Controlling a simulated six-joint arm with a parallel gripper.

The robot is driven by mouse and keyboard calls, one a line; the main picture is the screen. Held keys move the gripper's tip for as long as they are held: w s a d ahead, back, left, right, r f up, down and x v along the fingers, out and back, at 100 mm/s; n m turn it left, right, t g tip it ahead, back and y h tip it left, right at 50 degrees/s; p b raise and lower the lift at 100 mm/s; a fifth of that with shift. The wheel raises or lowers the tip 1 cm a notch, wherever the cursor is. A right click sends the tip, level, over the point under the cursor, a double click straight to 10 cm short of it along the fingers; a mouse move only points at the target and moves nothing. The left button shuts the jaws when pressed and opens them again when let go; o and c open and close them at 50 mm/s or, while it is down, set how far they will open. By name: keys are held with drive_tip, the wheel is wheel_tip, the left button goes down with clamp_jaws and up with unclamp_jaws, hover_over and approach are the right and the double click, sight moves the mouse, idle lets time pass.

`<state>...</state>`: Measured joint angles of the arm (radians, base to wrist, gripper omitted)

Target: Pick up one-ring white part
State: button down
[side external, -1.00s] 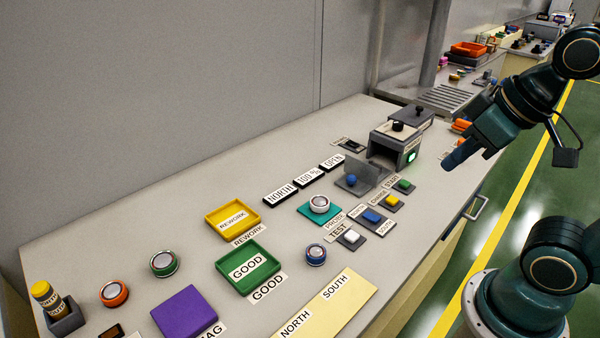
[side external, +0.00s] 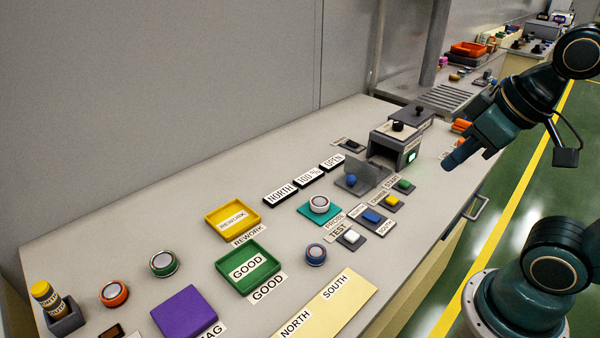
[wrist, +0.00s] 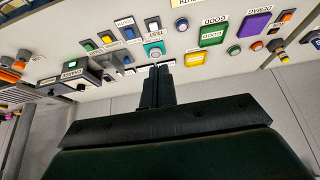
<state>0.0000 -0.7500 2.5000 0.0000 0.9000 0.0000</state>
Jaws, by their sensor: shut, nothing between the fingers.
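A round part with a white rim and grey centre (side external: 319,204) sits on a teal pad (side external: 303,209) in the middle of the bench. It also shows small on the teal pad in the wrist view (wrist: 155,51); its ring count is too small to tell. My gripper (side external: 449,164) is held in the air to the right of the bench's fixtures, well apart from the white part. In the wrist view my two fingers (wrist: 160,68) are together, with nothing held.
Other round parts stand nearby: blue (side external: 315,254), green (side external: 163,263) and orange (side external: 114,293). Yellow (side external: 210,207) and green (side external: 222,266) trays and a purple pad (side external: 184,311) lie left. A grey tester box (side external: 394,146) with an open flap and several buttons stand right.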

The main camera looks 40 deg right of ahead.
idle(0.3)
drive_tip(key=c, duration=0.6)
unclamp_jaws()
drive_tip(key=m+g, duration=0.6)
drive_tip(key=m, duration=0.6)
hover_over(319, 201)
wheel_tip(319, 201, down, 16)
drive_tip(key=shift+f, duration=4.2)
